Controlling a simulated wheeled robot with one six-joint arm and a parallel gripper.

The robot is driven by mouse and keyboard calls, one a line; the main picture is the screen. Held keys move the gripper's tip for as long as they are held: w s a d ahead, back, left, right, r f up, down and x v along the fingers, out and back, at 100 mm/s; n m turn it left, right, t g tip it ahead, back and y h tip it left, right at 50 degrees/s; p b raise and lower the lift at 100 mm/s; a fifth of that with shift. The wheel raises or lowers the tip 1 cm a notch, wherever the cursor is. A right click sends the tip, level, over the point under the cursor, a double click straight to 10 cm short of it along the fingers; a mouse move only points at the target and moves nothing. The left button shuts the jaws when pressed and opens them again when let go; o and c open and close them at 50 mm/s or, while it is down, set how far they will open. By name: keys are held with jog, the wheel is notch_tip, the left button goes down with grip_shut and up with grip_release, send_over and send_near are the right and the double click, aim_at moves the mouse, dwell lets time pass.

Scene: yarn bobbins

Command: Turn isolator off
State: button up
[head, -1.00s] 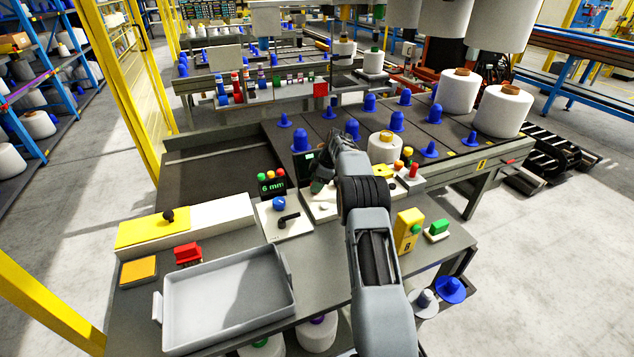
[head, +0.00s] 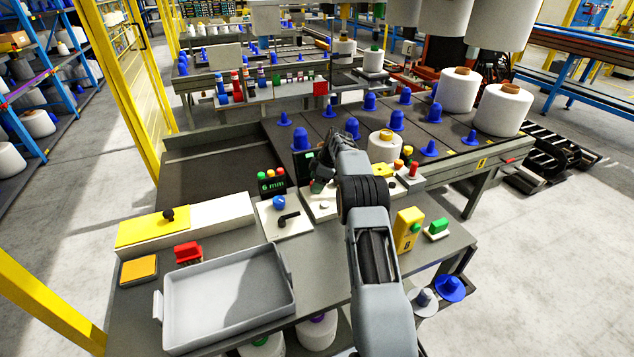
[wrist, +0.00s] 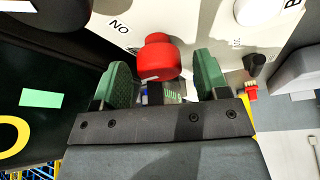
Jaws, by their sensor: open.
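A red rotary knob (wrist: 158,56) stands on a pale panel (wrist: 195,22) in the wrist view. Lettering that reads "NO" in the picture is beside it. I take this knob for the isolator, though no label naming it is visible. My gripper (wrist: 162,68) is open, with one green-padded finger on each side of the knob. I cannot tell whether either finger touches it. In the head view my gripper (head: 318,183) is over the white control panel (head: 318,209) at the bench's back edge, and my arm hides the red knob.
A panel with a black lever (head: 289,217) and blue knob (head: 279,202) is left of my arm. A "6 mm" display (head: 271,186) stands behind it. A yellow box (head: 407,230) and green button (head: 438,227) are at right. A grey tray (head: 228,290) fills the front left.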

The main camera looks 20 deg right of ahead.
jog(key=shift+r, duration=0.1)
jog(key=p+v, duration=0.2)
jog(key=v, duration=1.1)
jog(key=shift+d+r, duration=0.25)
jog(key=shift+d, duration=0.05)
jog(key=shift+s, duration=0.1)
